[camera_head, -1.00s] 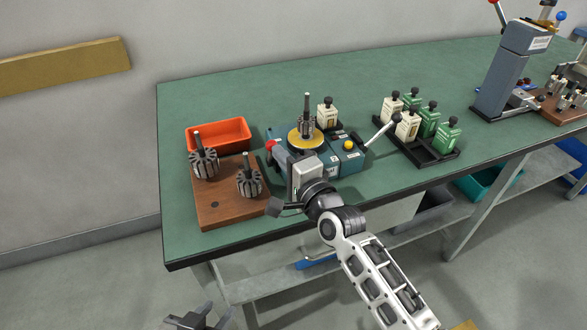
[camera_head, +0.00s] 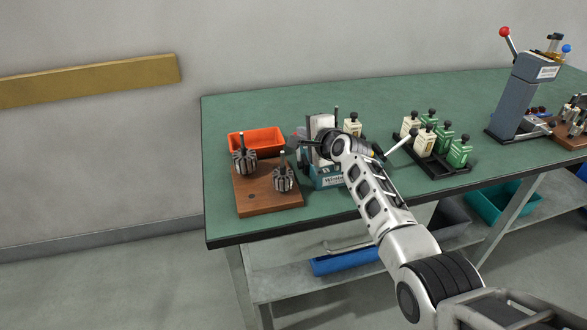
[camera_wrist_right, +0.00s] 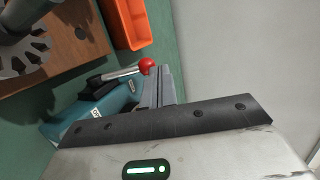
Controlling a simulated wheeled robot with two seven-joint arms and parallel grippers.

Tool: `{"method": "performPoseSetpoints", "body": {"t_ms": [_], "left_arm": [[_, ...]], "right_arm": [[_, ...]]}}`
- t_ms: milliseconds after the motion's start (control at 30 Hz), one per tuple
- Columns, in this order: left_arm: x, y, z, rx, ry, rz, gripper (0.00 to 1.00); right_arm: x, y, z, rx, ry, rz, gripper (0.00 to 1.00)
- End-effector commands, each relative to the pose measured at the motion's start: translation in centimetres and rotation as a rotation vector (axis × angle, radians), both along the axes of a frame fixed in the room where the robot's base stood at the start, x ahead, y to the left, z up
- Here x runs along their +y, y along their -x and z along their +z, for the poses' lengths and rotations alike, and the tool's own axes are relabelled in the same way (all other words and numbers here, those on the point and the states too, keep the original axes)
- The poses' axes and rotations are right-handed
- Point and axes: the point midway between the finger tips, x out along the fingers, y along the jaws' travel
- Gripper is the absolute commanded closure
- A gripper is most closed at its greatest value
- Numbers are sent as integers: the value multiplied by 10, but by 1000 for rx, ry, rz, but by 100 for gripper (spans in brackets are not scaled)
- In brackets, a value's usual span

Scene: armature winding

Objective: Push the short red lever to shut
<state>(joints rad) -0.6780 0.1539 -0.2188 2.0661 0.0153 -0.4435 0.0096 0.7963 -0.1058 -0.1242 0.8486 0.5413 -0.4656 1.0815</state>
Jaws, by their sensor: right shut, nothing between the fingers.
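The short lever with a red ball knob (camera_wrist_right: 146,66) shows in the right wrist view, its metal rod running from a black hub on the teal winding machine (camera_wrist_right: 112,105). My right gripper's fingers (camera_wrist_right: 160,88) are shut and empty, right beside the knob; I cannot tell whether they touch it. In the head view my right gripper (camera_head: 320,135) is over the teal machine (camera_head: 327,180) and hides most of it, including the red knob. My left gripper is not in view.
A wooden board (camera_head: 262,200) with two armatures stands left of the machine, an orange bin (camera_head: 257,142) behind it. A black rack (camera_head: 440,165) of green and cream bottles stands to the right. A grey press (camera_head: 528,95) stands farther right. The green bench (camera_head: 235,112) has bare areas.

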Motion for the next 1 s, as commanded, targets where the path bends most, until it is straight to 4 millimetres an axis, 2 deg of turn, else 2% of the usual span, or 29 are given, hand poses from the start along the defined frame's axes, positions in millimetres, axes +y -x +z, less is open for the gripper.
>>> {"method": "performPoseSetpoints", "body": {"t_ms": [400, 1000], "left_arm": [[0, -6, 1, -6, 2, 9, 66], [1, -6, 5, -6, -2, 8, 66]], "right_arm": [[-1, -10, -2, 25, 7, -5, 100], [-1, -10, 0, 25, 6, -4, 100]]}}
